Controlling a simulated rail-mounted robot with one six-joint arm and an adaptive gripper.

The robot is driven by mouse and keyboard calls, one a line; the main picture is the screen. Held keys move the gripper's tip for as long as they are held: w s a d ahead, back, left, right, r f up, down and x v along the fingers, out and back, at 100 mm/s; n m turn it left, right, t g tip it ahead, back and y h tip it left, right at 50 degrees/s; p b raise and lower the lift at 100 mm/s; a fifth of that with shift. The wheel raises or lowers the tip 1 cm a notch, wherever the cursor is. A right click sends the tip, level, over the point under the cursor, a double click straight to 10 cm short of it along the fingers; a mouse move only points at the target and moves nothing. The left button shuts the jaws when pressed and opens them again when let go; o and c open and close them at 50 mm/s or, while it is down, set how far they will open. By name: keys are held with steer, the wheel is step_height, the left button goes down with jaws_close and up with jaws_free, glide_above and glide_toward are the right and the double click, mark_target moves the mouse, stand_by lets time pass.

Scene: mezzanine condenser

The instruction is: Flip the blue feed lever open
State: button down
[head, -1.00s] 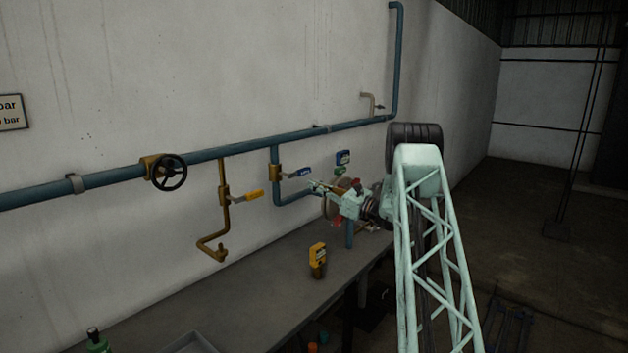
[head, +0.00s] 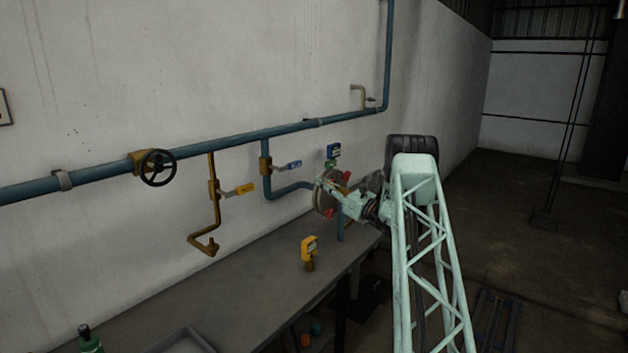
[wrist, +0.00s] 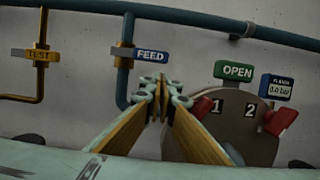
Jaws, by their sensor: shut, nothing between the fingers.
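The blue feed lever (head: 288,165) sticks out to the right, roughly level, from a brass valve (head: 265,165) on a vertical blue pipe. In the wrist view the lever (wrist: 152,57) carries the word FEED and lies across the pipe. Any gap in depth is hard to judge. In the head view my gripper (head: 328,185) is right of the lever, in front of the round flange, and its tips are hard to make out.
A round plate (wrist: 240,125) with red levers marked 1 and 2 is right of the gripper, under a green OPEN sign (wrist: 235,71). A yellow TEST lever (head: 243,189) and a black handwheel (head: 158,168) are left. A yellow meter (head: 309,248) stands on the bench (head: 240,280).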

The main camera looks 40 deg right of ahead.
steer(key=x, duration=0.9)
steer(key=shift+w+b, duration=0.3)
steer(key=shift+w, duration=0.05)
